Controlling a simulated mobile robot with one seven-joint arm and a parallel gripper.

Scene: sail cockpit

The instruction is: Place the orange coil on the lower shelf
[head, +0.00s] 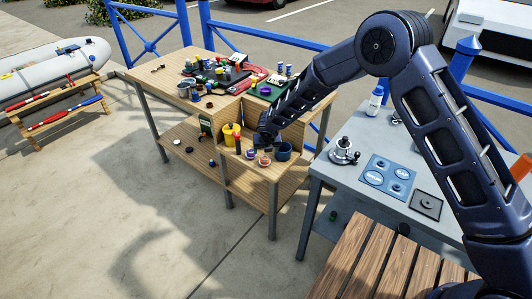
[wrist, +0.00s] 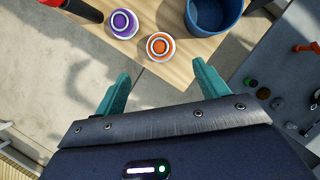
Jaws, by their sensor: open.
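The orange coil (head: 265,160) lies near the front edge of a small wooden surface on the bench. In the wrist view the orange coil (wrist: 160,46) is a round orange and white ring, just beyond my fingertips and roughly centred between them. My gripper (wrist: 160,72) is open, with two teal fingers apart and nothing between them. In the head view my gripper (head: 264,143) is dark and sits just above and behind the coils. The lower shelf (head: 240,182) is a wooden board under the bench, with a few small items towards its left.
A purple coil (wrist: 123,23) lies left of the orange one, and a blue cup (wrist: 213,14) stands to its right. A yellow container (head: 231,134) stands further left. The bench top (head: 160,81) is crowded with tools. A grey table (head: 345,178) stands at right.

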